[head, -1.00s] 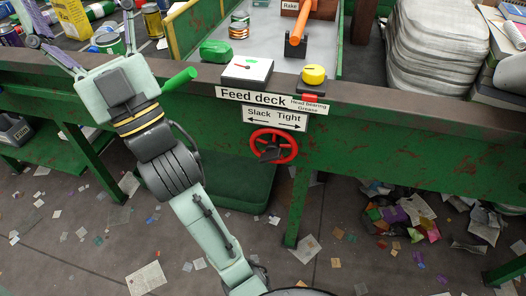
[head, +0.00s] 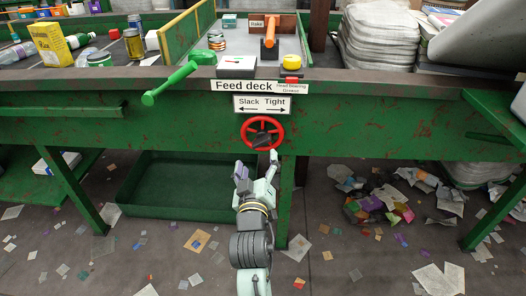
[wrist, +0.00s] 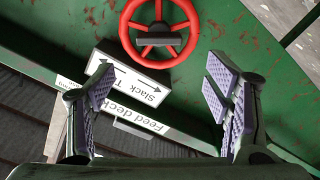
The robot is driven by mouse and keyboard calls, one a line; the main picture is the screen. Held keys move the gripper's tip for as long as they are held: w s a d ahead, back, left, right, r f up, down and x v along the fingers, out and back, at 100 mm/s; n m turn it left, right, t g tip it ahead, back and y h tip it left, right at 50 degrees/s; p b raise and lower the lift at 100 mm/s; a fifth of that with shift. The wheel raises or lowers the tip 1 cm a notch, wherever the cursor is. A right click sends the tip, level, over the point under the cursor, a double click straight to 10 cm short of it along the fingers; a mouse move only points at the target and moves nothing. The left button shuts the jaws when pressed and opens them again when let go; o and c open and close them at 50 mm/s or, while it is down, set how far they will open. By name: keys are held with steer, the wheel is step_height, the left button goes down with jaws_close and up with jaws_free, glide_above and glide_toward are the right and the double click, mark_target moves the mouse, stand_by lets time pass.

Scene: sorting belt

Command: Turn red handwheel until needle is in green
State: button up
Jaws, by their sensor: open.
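The red handwheel (head: 263,117) is on the front of the green frame, below the Slack/Tight sign (head: 262,104). It has a dark hub, and its red rim also shows in the wrist view (wrist: 193,25). The gauge (head: 236,66) is a pale box on the ledge above; its needle and colour zones are too small to read. My gripper (head: 257,165) is open and empty, just below the handwheel in the head view. In the wrist view, its padded fingers (wrist: 160,88) are spread wide, with the wheel ahead between and beyond them, not visibly touched.
A green lever (head: 170,83) sticks out left of the gauge. A yellow knob (head: 291,62) sits to its right. A green bin (head: 178,187) stands under the frame, left of a green leg (head: 286,205). Scattered paper litters the floor.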

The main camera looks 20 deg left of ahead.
mark_target(262, 139)
steer(key=x, duration=0.3)
steer(key=p+x, duration=0.1)
steer(key=x, duration=0.3)
steer(key=f+p+x, duration=0.1)
steer(key=x, duration=0.2)
steer(key=shift+w+d, duration=0.3)
steer(key=shift+w, duration=0.2)
steer(key=shift+c, duration=0.2)
steer(key=c, duration=1.1)
